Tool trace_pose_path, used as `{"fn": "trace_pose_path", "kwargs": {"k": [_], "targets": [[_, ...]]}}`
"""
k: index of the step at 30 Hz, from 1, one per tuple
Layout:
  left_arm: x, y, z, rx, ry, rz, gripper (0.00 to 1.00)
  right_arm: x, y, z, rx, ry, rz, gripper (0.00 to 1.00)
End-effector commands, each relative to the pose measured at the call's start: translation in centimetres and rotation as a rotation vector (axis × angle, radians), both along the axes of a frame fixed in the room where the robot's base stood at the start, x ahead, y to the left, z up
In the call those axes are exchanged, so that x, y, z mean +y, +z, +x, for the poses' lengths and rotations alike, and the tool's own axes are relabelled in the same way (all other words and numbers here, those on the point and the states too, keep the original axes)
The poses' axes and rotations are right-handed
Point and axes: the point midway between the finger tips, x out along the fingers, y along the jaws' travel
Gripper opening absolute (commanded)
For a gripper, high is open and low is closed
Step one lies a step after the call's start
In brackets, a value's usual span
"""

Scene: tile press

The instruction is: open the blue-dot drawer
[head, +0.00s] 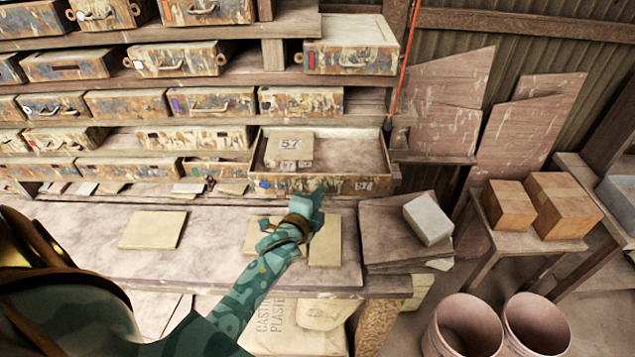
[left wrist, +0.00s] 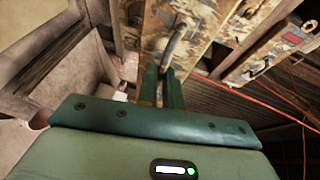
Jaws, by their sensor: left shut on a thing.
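The blue-dot drawer (head: 346,184) sticks out of the rack, with its inside showing from above. A blue mark (head: 264,184) is at the left of its worn front. My left gripper (head: 316,192) is at the middle of the drawer front. In the left wrist view its fingers (left wrist: 161,84) are shut on the curved metal handle (left wrist: 174,45). My right gripper is not in view.
Closed drawers (head: 212,102) fill the shelves to the left and above. The bench (head: 95,232) below carries flat tan tiles (head: 153,230). A pale block (head: 428,218) lies on stacked boards to the right. Boxes (head: 508,205) and buckets (head: 468,325) stand farther right. An orange-red cord (head: 404,70) hangs beside the rack.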

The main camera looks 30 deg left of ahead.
Motion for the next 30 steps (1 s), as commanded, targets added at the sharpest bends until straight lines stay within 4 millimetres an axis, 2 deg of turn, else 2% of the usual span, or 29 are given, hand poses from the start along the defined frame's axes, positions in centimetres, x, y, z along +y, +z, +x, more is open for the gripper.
{"fn": "trace_pose_path", "kwargs": {"k": [1, 6, 16, 19, 30], "targets": [[-0.5, -0.6, -0.7, 0.015, -0.003, -0.006, 0.00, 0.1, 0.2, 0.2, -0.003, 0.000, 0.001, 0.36], [-0.9, -0.8, -1.3, 0.016, -0.002, -0.005, 0.00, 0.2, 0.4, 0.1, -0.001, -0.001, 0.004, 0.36], [-0.9, -0.8, -1.3, 0.017, -0.002, -0.004, 0.00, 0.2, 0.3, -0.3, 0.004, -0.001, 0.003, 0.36], [-0.8, -0.8, -1.3, 0.015, -0.002, -0.004, 0.30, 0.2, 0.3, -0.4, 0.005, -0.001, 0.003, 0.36], [-0.8, -0.4, -1.7, 0.009, -0.001, -0.002, 0.30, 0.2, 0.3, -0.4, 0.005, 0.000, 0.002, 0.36]]}}
